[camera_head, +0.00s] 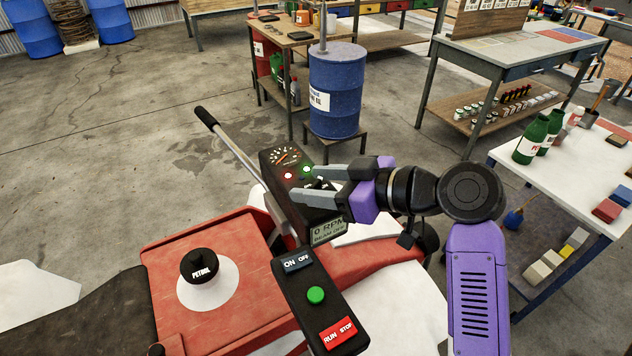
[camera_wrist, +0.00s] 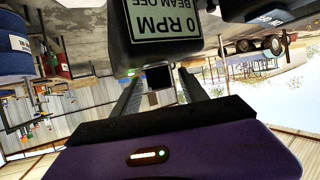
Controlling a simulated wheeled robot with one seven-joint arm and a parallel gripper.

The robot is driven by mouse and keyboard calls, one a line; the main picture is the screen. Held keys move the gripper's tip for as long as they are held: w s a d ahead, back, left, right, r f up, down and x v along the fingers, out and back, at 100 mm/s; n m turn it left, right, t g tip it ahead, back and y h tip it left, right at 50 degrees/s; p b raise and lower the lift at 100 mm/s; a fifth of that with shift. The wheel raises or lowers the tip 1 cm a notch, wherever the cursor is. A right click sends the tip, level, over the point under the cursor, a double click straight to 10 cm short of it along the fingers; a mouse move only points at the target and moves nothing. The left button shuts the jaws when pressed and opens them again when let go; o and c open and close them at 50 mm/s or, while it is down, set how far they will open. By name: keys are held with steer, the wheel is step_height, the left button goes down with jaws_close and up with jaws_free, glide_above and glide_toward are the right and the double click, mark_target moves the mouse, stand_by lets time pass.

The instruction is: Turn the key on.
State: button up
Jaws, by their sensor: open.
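The black dash panel (camera_head: 268,160) of a red machine carries a gauge, a red light and a green light. Its display (camera_head: 327,230) reads 0 RPM and BEAM OFF; the display also shows upside down in the wrist view (camera_wrist: 163,22). My gripper (camera_head: 304,183) is open, its two grey fingers reaching left over the panel. A small dark piece (camera_head: 320,183) between the fingers may be the key; a dark square block (camera_wrist: 158,78) shows between them in the wrist view. I cannot tell whether the fingers touch it.
A switch box (camera_head: 293,290) with ON OFF, a green button and a red RUN STOP switch sits in front. A lever (camera_head: 230,145) rises just left of the panel. The PETROL cap (camera_head: 200,265) is at left. A bench with green bottles (camera_head: 531,140) stands at right.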

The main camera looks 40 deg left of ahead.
steer(key=b+v, duration=0.1)
steer(key=v, duration=0.6)
steer(key=shift+d+r+b, duration=0.15)
steer(key=shift+d+b, duration=0.2)
steer(key=shift+b, duration=0.05)
